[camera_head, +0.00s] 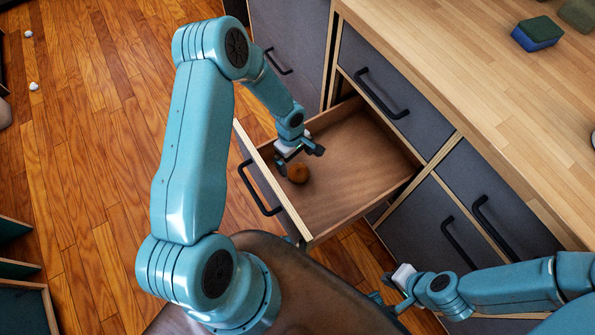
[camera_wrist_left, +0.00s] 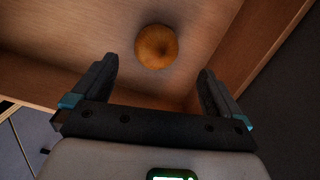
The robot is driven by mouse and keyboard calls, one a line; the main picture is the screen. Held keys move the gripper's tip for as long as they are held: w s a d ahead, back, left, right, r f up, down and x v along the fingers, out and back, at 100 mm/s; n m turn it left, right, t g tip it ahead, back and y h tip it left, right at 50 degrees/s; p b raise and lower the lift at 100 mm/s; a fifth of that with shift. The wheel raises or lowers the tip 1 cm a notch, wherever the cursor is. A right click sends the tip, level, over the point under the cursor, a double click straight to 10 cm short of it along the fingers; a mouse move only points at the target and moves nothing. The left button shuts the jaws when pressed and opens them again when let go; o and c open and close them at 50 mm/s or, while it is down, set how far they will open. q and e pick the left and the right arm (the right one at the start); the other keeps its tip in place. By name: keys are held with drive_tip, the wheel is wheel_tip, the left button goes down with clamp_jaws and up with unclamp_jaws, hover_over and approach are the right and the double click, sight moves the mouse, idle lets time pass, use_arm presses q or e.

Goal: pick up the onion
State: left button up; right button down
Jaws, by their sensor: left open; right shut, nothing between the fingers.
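The onion (camera_head: 298,173) is a small round orange-brown thing. It lies on the floor of an open wooden drawer (camera_head: 350,180), close to the drawer's front panel. My left gripper (camera_head: 300,158) is over the drawer beside the onion, open and empty. In the left wrist view the onion (camera_wrist_left: 156,46) shows whole, beyond the two spread fingertips and roughly centred between them, a little left. The fingers of the left gripper (camera_wrist_left: 157,82) are apart from it. My right gripper (camera_head: 384,290) is shut and empty at the lower right, outside the drawer, near the cabinet fronts.
The drawer's front panel (camera_head: 262,185) with its black handle stands to the left of the onion. A wooden countertop (camera_head: 470,75) lies above the cabinets at the right, with a green and blue sponge (camera_head: 537,34) on it. The wooden floor (camera_head: 90,150) at the left is mostly clear.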

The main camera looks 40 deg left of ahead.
sight(298, 167)
use_arm(q)
drive_tip(key=f, duration=0.3)
drive_tip(key=shift+s+d+f, duration=0.1)
drive_tip(key=shift+d+f, duration=0.1)
drive_tip(key=shift+d, duration=0.05)
drive_tip(key=f, duration=0.5)
drive_tip(key=shift+w+d+f+b, duration=0.15)
drive_tip(key=shift+w+d+b, duration=0.1)
drive_tip(key=shift+b, duration=0.1)
drive_tip(key=shift+c, duration=0.3)
drive_tip(key=c, duration=1)
drive_tip(key=shift+c, duration=0.5)
